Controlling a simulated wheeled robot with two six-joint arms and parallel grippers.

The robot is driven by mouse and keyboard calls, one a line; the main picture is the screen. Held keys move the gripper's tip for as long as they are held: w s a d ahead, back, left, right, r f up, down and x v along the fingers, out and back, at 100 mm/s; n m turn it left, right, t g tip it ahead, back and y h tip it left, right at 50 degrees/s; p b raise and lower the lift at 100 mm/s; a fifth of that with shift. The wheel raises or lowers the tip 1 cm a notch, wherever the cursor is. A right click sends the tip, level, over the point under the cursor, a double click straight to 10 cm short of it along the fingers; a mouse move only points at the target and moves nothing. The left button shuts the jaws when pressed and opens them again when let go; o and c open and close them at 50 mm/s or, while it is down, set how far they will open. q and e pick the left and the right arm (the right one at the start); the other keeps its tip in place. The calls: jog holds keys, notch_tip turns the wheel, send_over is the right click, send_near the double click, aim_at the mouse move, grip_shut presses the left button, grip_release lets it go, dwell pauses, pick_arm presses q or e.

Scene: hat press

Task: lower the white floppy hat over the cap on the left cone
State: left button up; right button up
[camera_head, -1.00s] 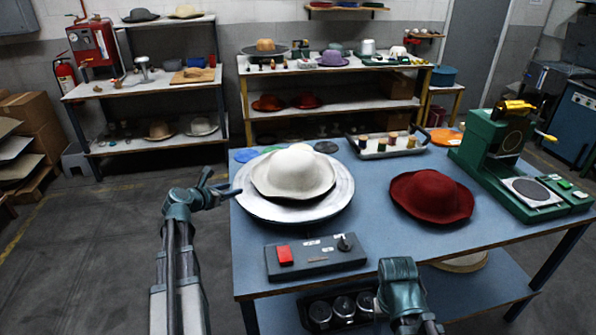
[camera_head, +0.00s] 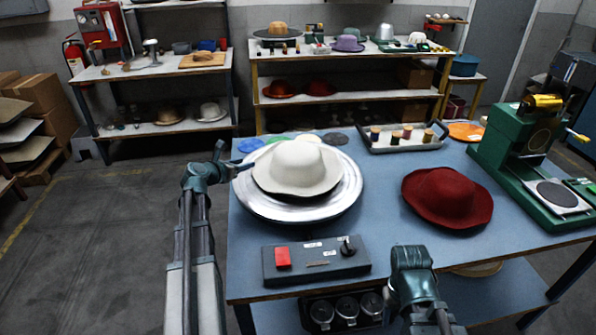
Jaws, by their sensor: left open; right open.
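The white floppy hat (camera_head: 297,168) rests brim down on a round silver plate (camera_head: 246,204) at the left of the blue table. My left gripper (camera_head: 232,158) is open and empty, just left of the plate's rim and hat; I cannot tell whether it touches the rim. My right gripper (camera_head: 443,318) is at the table's front edge, low in the picture and away from the hats.
A dark red hat (camera_head: 447,196) lies on the table (camera_head: 395,240) at right, beside a green press (camera_head: 520,150). A control box (camera_head: 316,260) with a red button stands in front of the plate. A tray (camera_head: 402,147) of spools is behind. Shelves line the wall.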

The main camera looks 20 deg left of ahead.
aim_at(258, 158)
pick_arm(q)
jog(key=b+x, duration=0.1)
jog(key=x, duration=0.4)
jog(key=b+x, duration=0.2)
jog(key=x, duration=0.3)
jog(key=shift+w+a, duration=0.1)
jog(key=shift+a, duration=0.15)
grip_shut()
dwell(1.1)
